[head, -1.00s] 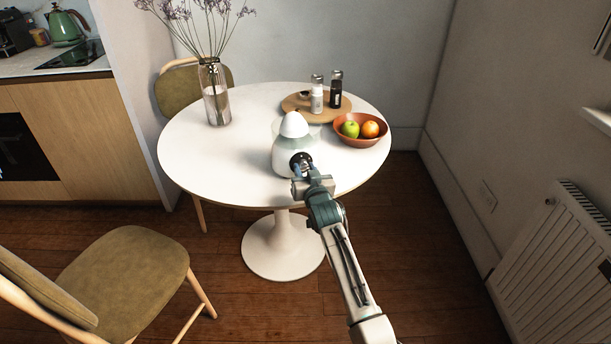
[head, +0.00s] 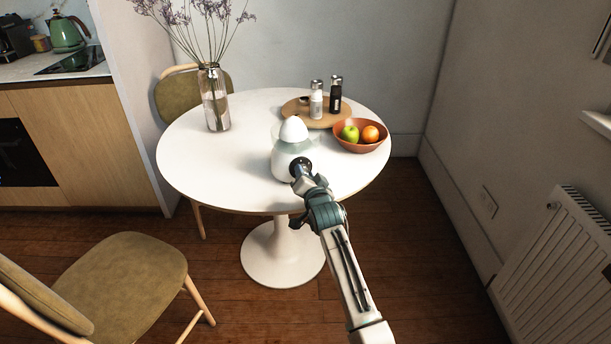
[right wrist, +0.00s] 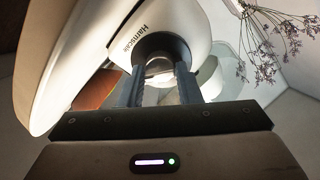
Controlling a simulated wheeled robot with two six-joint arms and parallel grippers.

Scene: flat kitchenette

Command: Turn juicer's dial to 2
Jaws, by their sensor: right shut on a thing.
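The juicer (head: 283,155) is white with a rounded domed top and stands near the front edge of the round table. A dark round dial (head: 299,165) is on its front, low down. My right gripper (head: 303,172) reaches it from the front right and is shut on the dial. In the right wrist view, the two dark fingers (right wrist: 162,88) straddle the dial's pale knob (right wrist: 158,68), inside a dark ring on the white juicer body (right wrist: 120,50). Lettering shows beside the ring. I cannot read any dial numbers. My left gripper is out of view.
The white round table (head: 225,170) also holds a bowl (head: 362,146) with a green and an orange fruit, a wooden board (head: 302,122) with shakers, and a glass flower vase (head: 215,100). A chair (head: 120,280) stands at front left.

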